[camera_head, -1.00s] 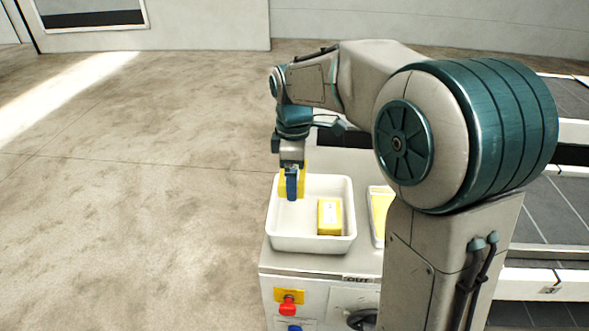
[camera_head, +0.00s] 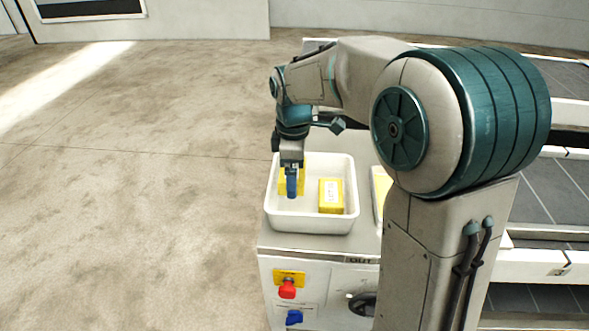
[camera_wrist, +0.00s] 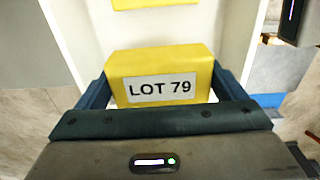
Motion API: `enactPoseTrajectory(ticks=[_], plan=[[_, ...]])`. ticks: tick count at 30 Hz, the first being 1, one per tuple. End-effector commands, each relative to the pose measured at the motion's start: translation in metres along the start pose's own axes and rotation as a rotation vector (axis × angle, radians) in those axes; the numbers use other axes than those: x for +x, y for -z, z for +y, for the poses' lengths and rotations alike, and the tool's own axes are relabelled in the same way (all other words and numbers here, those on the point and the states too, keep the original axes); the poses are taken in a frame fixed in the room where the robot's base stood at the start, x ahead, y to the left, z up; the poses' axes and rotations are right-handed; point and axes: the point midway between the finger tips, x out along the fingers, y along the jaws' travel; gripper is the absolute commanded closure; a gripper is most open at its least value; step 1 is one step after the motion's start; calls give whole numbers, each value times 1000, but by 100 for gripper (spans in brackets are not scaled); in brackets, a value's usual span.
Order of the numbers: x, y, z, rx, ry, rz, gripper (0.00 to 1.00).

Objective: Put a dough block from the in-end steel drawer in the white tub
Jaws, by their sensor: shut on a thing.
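The white tub (camera_head: 312,221) stands on the machine's top. One yellow dough block (camera_head: 331,196) with a pale label lies in its right part; a strip of yellow (camera_wrist: 140,4) shows at the top of the wrist view. My gripper (camera_head: 291,187) is over the left part of the tub, pointing down. It is shut on a second yellow block (camera_wrist: 160,62) labelled "LOT 79", with a blue finger on each side. I cannot tell whether the held block touches the tub floor. The in-end steel drawer is not identifiable in view.
The machine's front (camera_head: 330,285) has a red button (camera_head: 287,289), a blue knob (camera_head: 294,317) and a dark handle. A second pale container with yellow in it (camera_head: 381,190) is right of the tub, partly hidden by my arm. Open floor lies left.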

Motion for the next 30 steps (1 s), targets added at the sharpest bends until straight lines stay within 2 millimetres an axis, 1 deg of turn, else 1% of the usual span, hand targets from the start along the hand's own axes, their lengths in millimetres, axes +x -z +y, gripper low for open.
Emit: enactPoseTrajectory(ticks=[2,3,10,14,17,24,27,30], plan=[[0,0,0,0,-1,0,39],[0,0,0,0,-1,0,1],[0,0,0,0,0,0,0],[-8,0,0,0,-1,0,0],[-24,0,1,0,-4,1,0],[-80,1,1,0,-5,2,0],[-102,1,1,0,-5,2,0],[-118,0,0,0,-4,2,0]])
